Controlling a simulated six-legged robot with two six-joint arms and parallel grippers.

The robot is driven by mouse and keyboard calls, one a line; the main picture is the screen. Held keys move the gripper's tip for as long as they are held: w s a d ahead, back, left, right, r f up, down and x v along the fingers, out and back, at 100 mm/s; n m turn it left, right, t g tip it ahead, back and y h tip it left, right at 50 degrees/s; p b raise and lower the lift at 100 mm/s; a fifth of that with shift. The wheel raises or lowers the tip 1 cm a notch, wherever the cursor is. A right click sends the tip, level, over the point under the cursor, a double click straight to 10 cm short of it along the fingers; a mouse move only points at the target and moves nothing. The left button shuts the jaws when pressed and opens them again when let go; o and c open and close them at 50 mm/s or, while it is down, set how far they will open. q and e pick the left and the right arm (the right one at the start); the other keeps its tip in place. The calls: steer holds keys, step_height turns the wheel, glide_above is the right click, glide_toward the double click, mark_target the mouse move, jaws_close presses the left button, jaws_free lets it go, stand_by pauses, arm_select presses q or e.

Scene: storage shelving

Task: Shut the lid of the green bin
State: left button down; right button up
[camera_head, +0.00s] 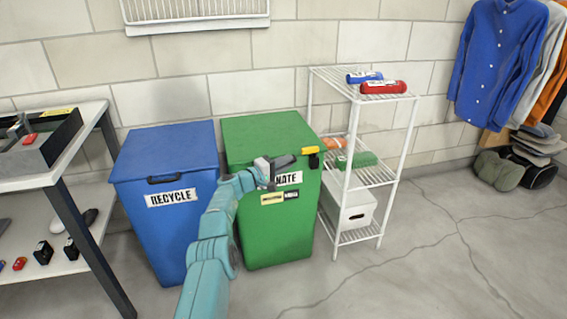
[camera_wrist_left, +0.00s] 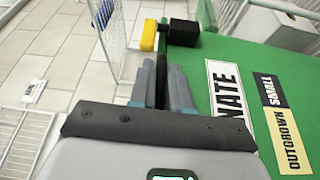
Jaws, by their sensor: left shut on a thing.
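The green bin (camera_head: 278,228) stands against the wall, with a white label ending in "NATE" partly hidden by my arm. Its green lid (camera_head: 268,133) looks flat across the top; I cannot tell whether a small gap remains at the front edge. My left gripper (camera_head: 289,159) is at the upper front of the bin, just below the lid's edge. In the left wrist view its fingers (camera_wrist_left: 162,88) are close together on a thin dark piece, apparently the bin's black handle (camera_wrist_left: 162,68). A yellow-and-black piece (camera_head: 311,150) sits at the bin's front right corner. My right gripper is out of view.
A blue bin (camera_head: 190,225) marked "RECYCLE" stands close on the left. A white wire rack (camera_head: 345,178) stands close on the right, holding several items. A table (camera_head: 50,175) with a dark tray is at far left. The floor in front is clear.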

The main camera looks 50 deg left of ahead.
arm_select(q)
steer(key=shift+f, duration=0.45)
steer(key=c, duration=1.4)
jaws_free()
steer(key=shift+c, duration=0.2)
steer(key=shift+r, duration=0.1)
steer(key=s+a+p, duration=0.1)
steer(key=s+p, duration=0.6)
steer(key=s, duration=0.9)
steer(key=shift+a, duration=0.25)
steer(key=shift+s, duration=0.1)
